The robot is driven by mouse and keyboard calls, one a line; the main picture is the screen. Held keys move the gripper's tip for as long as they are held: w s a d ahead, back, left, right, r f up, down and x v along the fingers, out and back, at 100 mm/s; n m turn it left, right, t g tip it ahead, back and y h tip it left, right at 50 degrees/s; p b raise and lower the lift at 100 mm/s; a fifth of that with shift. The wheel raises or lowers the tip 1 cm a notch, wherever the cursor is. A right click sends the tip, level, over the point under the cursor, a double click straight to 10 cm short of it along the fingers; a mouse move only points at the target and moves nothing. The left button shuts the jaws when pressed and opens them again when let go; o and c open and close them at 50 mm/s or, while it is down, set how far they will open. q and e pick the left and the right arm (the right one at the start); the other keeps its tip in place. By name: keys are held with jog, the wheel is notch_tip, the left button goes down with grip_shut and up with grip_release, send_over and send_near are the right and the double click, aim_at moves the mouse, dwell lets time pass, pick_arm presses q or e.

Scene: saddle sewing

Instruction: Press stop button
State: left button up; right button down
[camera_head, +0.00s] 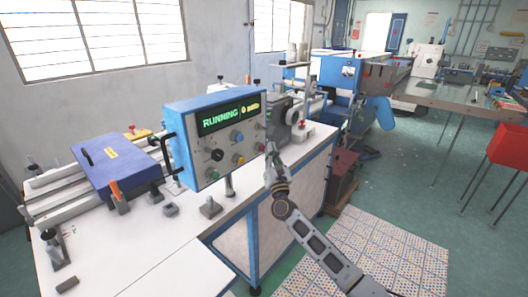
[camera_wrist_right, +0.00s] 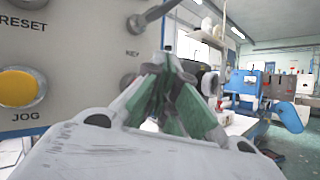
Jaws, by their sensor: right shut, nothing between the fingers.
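The blue control box (camera_head: 181,117) stands on the white worktable, and its display (camera_head: 228,115) reads "RUNNING". Its face carries a red button (camera_head: 261,147), a blue button (camera_head: 238,136), a yellow button (camera_head: 239,159), a green button (camera_head: 214,174) and a black knob (camera_head: 217,155). Their labels are too small to read in the head view. My right gripper (camera_head: 271,153) is shut and empty at the panel's right edge, close to the red button. In the wrist view its fingers (camera_wrist_right: 165,70) cover part of the panel. I cannot tell whether they touch it. The yellow button (camera_wrist_right: 18,88) is labelled JOG there.
The white worktable (camera_head: 150,245) holds a blue-purple box (camera_head: 113,165) and small clamps on the left. A grey machine head (camera_head: 282,112) stands behind the panel. A patterned mat (camera_head: 400,255) lies on the green floor. A red bin (camera_head: 508,145) stands at right.

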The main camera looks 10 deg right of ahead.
pick_arm(q)
jog(key=shift+s+d, duration=0.1)
jog(key=shift+d, duration=0.05)
jog(key=shift+s+f, duration=0.1)
jog(key=shift+s, duration=0.1)
jog(key=shift+w, duration=0.1)
pick_arm(e)
jog(key=shift+w+a, duration=0.1)
pick_arm(q)
jog(key=shift+f+b, duration=0.4)
jog(key=shift+b, duration=0.1)
pick_arm(e)
jog(key=shift+w+a, duration=0.2)
jog(key=shift+w, duration=0.1)
dwell(0.4)
jog(key=shift+s, duration=0.1)
dwell(0.3)
jog(key=shift+s+d, duration=0.55)
jog(key=shift+s, duration=0.1)
